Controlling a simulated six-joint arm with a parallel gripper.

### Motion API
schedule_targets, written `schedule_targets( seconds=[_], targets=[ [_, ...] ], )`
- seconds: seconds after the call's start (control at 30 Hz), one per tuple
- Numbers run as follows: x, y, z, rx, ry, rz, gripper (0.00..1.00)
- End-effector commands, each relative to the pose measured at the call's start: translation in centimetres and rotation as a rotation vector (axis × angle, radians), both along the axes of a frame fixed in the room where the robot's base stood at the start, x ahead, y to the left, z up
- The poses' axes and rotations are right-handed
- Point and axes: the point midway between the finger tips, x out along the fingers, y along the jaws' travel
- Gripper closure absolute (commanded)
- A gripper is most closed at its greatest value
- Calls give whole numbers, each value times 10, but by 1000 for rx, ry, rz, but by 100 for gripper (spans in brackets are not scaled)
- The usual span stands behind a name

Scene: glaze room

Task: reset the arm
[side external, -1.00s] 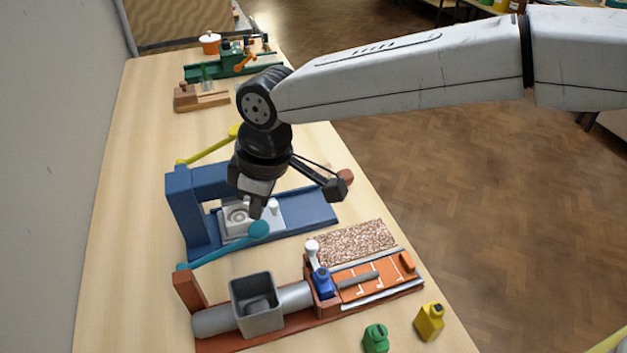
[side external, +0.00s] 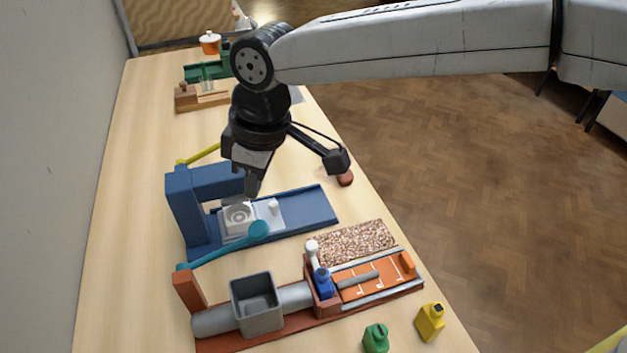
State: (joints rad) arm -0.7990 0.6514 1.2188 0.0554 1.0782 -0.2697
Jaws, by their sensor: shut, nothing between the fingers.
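My gripper (side external: 252,187) points down over the blue press-like frame (side external: 200,190), with its fingers shut and nothing between them. It hangs above the white plate (side external: 267,222) with a round recess that lies on the blue base. I cannot tell the exact gap to the frame from this one view. A teal lever with a round knob (side external: 258,230) reaches across the front of the blue frame, just below the fingertips in the picture. My arm comes in from the upper right.
In front stands a rust-red bench device with a grey square hopper (side external: 257,305) and an orange bed (side external: 372,283). A green device (side external: 205,71) and wooden block (side external: 187,98) are behind.

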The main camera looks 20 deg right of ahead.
Motion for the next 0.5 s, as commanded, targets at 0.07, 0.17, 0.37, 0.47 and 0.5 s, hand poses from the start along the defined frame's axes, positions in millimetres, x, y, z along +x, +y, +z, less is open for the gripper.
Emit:
schedule_targets(
  seconds=[0.07, 0.17, 0.37, 0.47, 0.5],
  targets=[
    [1, -2, 0, 0, 0, -3, 100],
    [4, -8, -1, 1, -1, -18, 100],
    [17, -45, -8, 0, -1, -100, 100],
    [25, -76, -14, 0, -2, -166, 100],
    [27, -89, -17, 0, -4, -195, 100]
  ],
)
